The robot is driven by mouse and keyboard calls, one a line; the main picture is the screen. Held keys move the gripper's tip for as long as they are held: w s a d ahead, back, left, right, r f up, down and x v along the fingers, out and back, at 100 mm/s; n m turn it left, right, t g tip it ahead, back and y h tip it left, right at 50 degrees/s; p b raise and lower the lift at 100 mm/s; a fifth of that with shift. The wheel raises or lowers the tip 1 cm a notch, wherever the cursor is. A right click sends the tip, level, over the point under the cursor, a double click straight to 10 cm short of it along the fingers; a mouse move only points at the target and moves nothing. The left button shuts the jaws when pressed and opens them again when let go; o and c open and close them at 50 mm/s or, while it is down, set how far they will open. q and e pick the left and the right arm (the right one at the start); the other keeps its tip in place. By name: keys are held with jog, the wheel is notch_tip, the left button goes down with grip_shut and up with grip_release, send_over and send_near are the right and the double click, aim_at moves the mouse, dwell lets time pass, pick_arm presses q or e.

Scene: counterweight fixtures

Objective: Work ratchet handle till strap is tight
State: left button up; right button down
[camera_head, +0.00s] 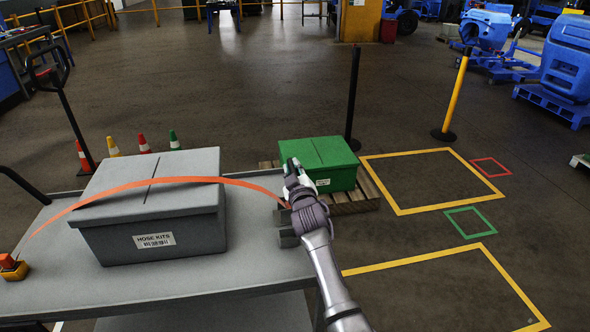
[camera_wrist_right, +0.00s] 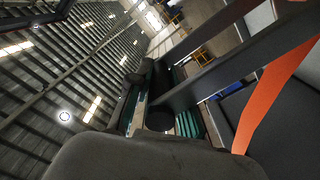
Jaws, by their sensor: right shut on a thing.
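The orange strap (camera_head: 165,183) runs in a loose-looking arc from an orange and yellow block (camera_head: 13,266) at the cart's left, over a grey lidded box (camera_head: 150,205) labelled HOSE KITS, to the grey ratchet (camera_head: 287,236) at the cart's right edge. My right gripper (camera_head: 291,172) is above the ratchet and shut on its handle, largely hidden by the gripper and wrist. In the wrist view, dark bars (camera_wrist_right: 225,75), seemingly the handle, reach toward the jaws, and the strap (camera_wrist_right: 272,90) shows at right. My left gripper is out of view.
The box stands on a grey cart (camera_head: 205,277). A green box (camera_head: 318,160) on a wooden pallet (camera_head: 354,199) stands just behind my right gripper. A black post (camera_head: 352,100) rises behind it. Floor with yellow outlines (camera_head: 430,259) lies open to the right.

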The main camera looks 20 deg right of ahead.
jog(key=shift+f, duration=0.15)
jog(key=c, duration=1)
grip_release()
jog(key=shift+c, duration=0.2)
jog(key=shift+s, duration=0.1)
jog(key=v, duration=1.2)
jog(key=shift+d, duration=0.1)
